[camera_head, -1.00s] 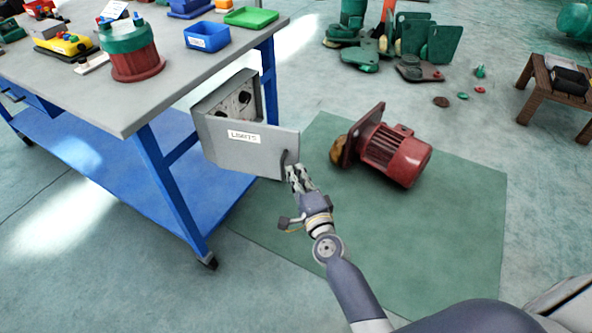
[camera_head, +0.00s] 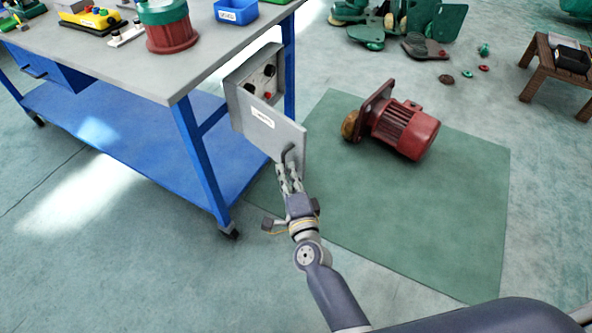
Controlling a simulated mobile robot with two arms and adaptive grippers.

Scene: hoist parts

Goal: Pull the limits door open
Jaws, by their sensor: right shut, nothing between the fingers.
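The limits door (camera_head: 262,122) is a grey panel with a small white label, hinged on a grey control box (camera_head: 240,78) at the end of the blue workbench. It stands ajar, swung out toward me, and dark knobs show in the box behind it. A dark handle (camera_head: 289,155) sits near the door's right edge. My right gripper (camera_head: 288,166) is at the handle from below, its fingers closed; whether they touch the handle is hard to tell. My left gripper is not in view.
The workbench (camera_head: 165,72) with a blue lower shelf stands at left. A red motor (camera_head: 405,130) lies on the green mat (camera_head: 430,210) right of the door. Green parts (camera_head: 440,22) and a wooden stool (camera_head: 550,68) are farther back. The mat's front is clear.

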